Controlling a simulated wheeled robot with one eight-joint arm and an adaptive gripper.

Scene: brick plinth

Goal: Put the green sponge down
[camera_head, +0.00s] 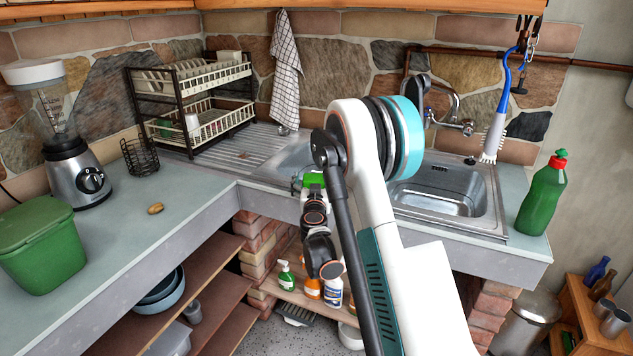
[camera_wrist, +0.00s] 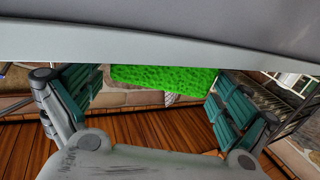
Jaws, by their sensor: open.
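The green sponge (camera_head: 314,179) is at the front edge of the counter, by the left sink basin, partly hidden behind my gripper (camera_head: 314,193). In the wrist view the sponge (camera_wrist: 165,79) lies between the two spread finger pads of my gripper (camera_wrist: 158,88), with a gap visible on each side. The jaws are open. The sponge's edge meets the pale counter edge (camera_wrist: 130,52) in that view. I cannot tell how fully the sponge rests on the counter.
My arm hides part of the sink (camera_head: 450,190). A green bottle (camera_head: 543,195) stands on the right counter. A dish rack (camera_head: 200,130), a wire basket (camera_head: 140,157), a blender (camera_head: 75,170) and a green bin (camera_head: 42,248) stand left. Bottles, including a green one (camera_head: 286,277), stand on the shelf below.

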